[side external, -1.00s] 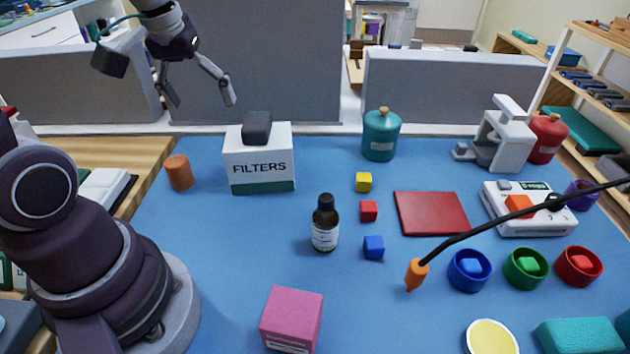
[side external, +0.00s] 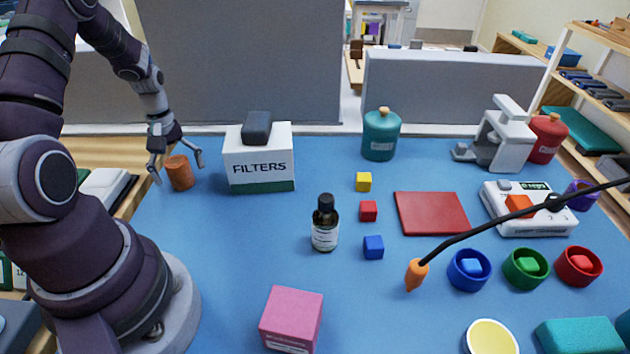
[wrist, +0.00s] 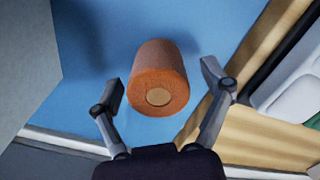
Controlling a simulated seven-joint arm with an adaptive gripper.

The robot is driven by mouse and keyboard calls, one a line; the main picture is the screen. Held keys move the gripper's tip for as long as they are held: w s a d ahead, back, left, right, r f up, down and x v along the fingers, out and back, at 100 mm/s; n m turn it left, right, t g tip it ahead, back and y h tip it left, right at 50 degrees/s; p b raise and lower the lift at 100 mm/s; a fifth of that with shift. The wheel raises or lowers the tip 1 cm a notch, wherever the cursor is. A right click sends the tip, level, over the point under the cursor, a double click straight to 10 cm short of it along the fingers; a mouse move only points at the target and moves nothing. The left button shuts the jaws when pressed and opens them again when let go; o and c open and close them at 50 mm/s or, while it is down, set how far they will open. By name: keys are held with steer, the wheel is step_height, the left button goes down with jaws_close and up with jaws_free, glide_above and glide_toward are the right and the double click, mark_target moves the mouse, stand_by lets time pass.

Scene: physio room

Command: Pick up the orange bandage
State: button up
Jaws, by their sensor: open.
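The orange bandage (side external: 179,173) is a short upright roll at the far left of the blue mat, left of the FILTERS box. My gripper (side external: 178,172) is low over it with its fingers spread, one on each side in the side view. In the wrist view the bandage (wrist: 158,80) shows its round end with a pale core, just ahead of and between the two open fingertips (wrist: 166,88). Gaps show between the bandage and both fingers. Nothing is held.
The white FILTERS box (side external: 259,163) with a dark block on top stands close to the right of the bandage. A grey partition (side external: 240,60) rises behind. The mat's left edge and wooden table (side external: 118,207) are close by. The mat in front of the bandage is clear.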

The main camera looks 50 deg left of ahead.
steer(key=c, duration=1.2)
